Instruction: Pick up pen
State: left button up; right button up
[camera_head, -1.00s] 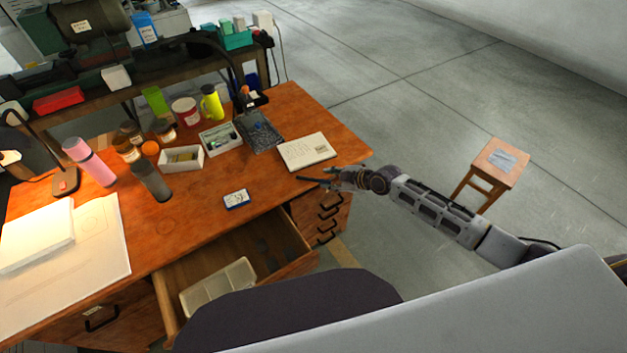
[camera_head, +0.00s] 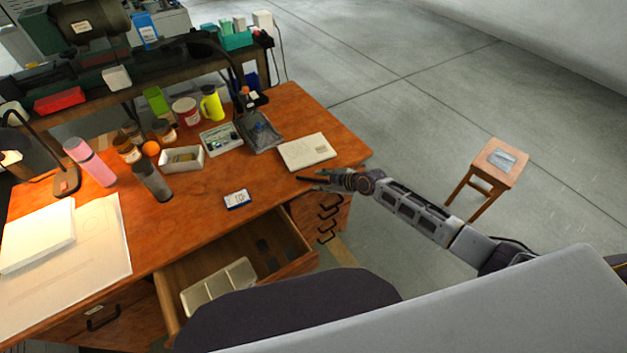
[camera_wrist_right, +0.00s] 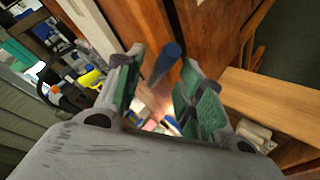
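The pen (camera_head: 306,179) is a thin dark stick lying at the right front edge of the wooden desk. In the right wrist view the pen (camera_wrist_right: 168,62) shows as a dark blue rod between the two green-padded fingers. My right gripper (camera_head: 322,181) is at the desk edge, with its fingertips by the pen. In the wrist view the right gripper (camera_wrist_right: 162,78) stands open, a finger on each side of the pen, with gaps visible. The pen's far end is hard to make out. My left gripper is not in view.
A notebook (camera_head: 307,152) lies just behind the pen. A small white-and-blue card (camera_head: 237,199) lies to its left. An open drawer (camera_head: 282,241) with a light tray (camera_head: 219,287) juts out in front. A stool (camera_head: 499,163) stands on the floor at right.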

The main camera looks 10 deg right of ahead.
dwell(0.4)
grip_shut()
jog(key=shift+r, duration=0.15)
notch_tip(320, 180, up, 10)
dwell(0.8)
dwell(0.4)
